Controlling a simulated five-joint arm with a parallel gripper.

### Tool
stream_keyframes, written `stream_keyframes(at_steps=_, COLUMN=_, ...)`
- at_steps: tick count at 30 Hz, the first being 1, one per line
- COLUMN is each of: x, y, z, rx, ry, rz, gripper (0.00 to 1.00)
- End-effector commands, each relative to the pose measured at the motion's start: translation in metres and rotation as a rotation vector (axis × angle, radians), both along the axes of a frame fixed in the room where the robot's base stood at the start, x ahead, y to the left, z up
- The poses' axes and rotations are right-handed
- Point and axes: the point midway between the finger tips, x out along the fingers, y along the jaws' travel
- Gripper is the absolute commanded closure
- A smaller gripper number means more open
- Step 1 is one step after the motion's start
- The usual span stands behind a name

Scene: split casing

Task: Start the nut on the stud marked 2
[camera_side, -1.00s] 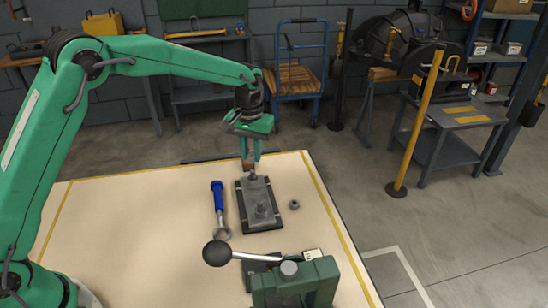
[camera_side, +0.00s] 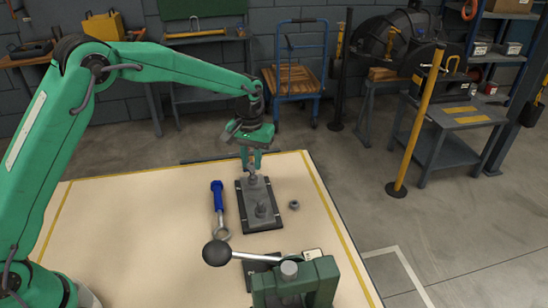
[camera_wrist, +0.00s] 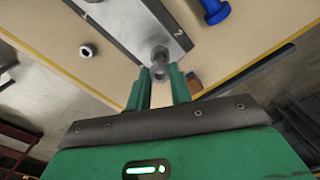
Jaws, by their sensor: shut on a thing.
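A grey nut (camera_wrist: 160,73) is between the fingertips of my gripper (camera_wrist: 160,86) in the wrist view; the jaws are shut on it. In the side view my gripper (camera_side: 252,160) is over the far end of the grey plate (camera_side: 248,195). A stud (camera_wrist: 159,53) stands at that end, very close to the nut; I cannot tell whether they touch or are engaged. A mark beside this stud (camera_wrist: 179,32) looks like a 2 but is small. Another stud (camera_side: 261,208) stands at the near end of the plate.
A loose nut (camera_side: 294,204) lies right of the plate, also in the wrist view (camera_wrist: 87,50). A blue-handled spanner (camera_side: 218,200) lies left of the plate. A green fixture with a black-knobbed lever (camera_side: 216,253) is in front. The table's left part is clear.

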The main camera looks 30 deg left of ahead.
Motion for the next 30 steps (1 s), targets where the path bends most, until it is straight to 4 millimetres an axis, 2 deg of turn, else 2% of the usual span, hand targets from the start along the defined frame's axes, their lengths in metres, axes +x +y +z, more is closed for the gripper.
stream_keyframes(at_steps=30, x=0.0000, y=0.0000, z=-0.0087, rx=0.000, ry=0.000, rz=0.000, gripper=1.00)
